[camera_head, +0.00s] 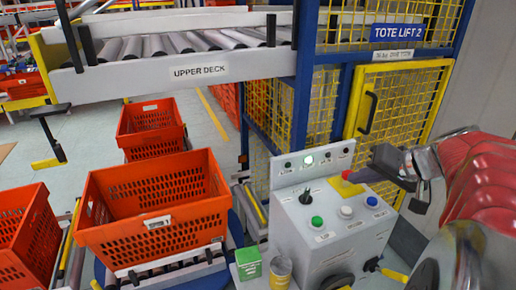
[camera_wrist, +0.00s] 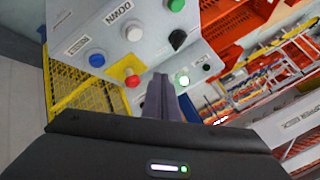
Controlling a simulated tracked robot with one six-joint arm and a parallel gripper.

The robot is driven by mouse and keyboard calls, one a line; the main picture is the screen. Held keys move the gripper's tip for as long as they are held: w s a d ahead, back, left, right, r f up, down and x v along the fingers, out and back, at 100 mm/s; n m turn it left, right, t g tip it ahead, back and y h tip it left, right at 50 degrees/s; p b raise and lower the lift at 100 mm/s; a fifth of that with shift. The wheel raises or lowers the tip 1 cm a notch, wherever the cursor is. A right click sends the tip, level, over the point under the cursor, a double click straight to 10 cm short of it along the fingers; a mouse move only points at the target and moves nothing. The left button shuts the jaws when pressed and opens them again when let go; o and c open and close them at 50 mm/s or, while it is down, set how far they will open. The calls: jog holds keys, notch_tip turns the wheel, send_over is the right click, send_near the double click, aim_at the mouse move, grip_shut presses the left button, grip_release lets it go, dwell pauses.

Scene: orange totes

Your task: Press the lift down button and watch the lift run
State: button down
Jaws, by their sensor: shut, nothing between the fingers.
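The control box (camera_head: 318,248) has a sloped top with green (camera_head: 316,221), white (camera_head: 346,212) and blue (camera_head: 372,201) buttons in a row. In the wrist view the DOWN label (camera_wrist: 119,12) sits beside the white button (camera_wrist: 134,33). A red button (camera_wrist: 132,81) stands on a yellow plate. My gripper (camera_wrist: 160,76) is shut and empty. Its fingertips are over the panel, between the red button and the lit green lamp (camera_wrist: 184,80), apart from the white button. In the head view, my gripper (camera_head: 356,177) hides part of the red button's area.
A black selector knob (camera_head: 305,197) stands on the panel, behind the green button. The yellow mesh lift cage (camera_head: 405,105) rises behind. An orange tote (camera_head: 155,240) rests on rollers to the left, below the upper deck (camera_head: 190,72).

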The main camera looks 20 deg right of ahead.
aim_at(350, 213)
jog(key=shift+f, duration=3.8)
jog(key=shift+f, duration=0.1)
jog(key=shift+f, duration=0.25)
